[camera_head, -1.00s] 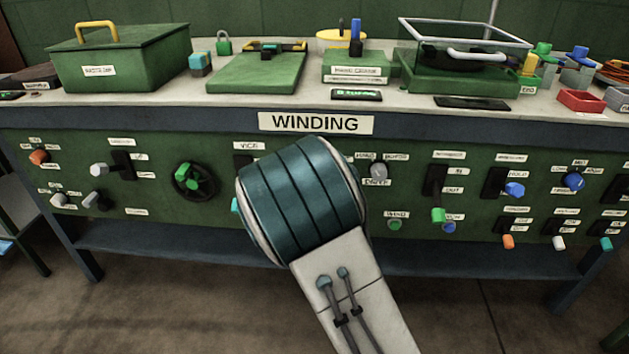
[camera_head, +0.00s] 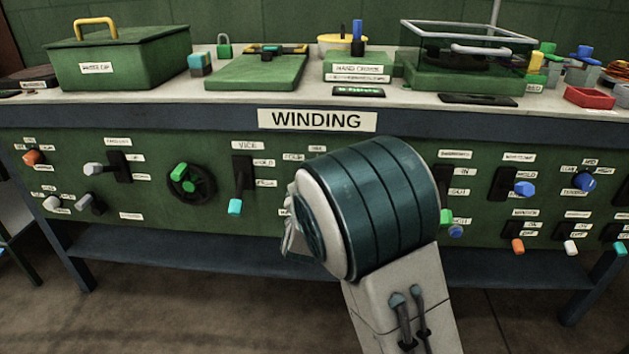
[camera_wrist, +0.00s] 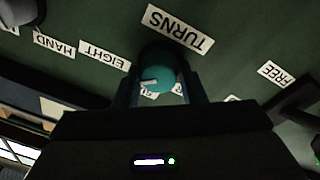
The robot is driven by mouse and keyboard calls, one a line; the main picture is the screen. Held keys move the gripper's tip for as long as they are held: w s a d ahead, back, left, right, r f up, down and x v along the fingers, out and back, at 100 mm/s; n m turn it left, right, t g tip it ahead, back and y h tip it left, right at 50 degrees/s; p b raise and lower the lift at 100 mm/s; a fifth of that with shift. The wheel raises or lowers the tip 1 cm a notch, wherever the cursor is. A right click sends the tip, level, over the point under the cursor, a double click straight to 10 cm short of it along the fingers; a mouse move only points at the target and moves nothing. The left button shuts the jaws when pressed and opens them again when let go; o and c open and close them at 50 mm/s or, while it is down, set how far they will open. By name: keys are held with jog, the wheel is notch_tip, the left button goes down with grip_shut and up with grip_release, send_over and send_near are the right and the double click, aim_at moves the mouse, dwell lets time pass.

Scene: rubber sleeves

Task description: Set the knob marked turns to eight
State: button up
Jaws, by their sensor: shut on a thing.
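The turns knob (camera_wrist: 163,72) is a round teal knob with a white pointer line in the wrist view. The TURNS label (camera_wrist: 178,28) is beside it, and the EIGHT label (camera_wrist: 104,54) is to its left. The pointer line lies on the knob's left part and points roughly left in that view. My gripper (camera_wrist: 162,88) is shut on the knob, one finger on each side. Other labels below the knob are mostly covered by the gripper. In the head view my arm hides the knob.
A teal-tipped lever (camera_head: 235,207) under the VICE label and a green handwheel (camera_head: 190,184) are left of my arm. A switch with a blue handle (camera_head: 524,188) and other controls are to the right. The bench top (camera_head: 305,97) carries boxes and tools.

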jog(key=shift+m, duration=0.7)
jog(key=o, duration=1)
jog(key=s+a+f+p, duration=0.1)
jog(key=s+p, duration=0.2)
jog(key=s, duration=1)
jog(key=shift+s+f, duration=0.25)
jog(key=shift+s, duration=0.15)
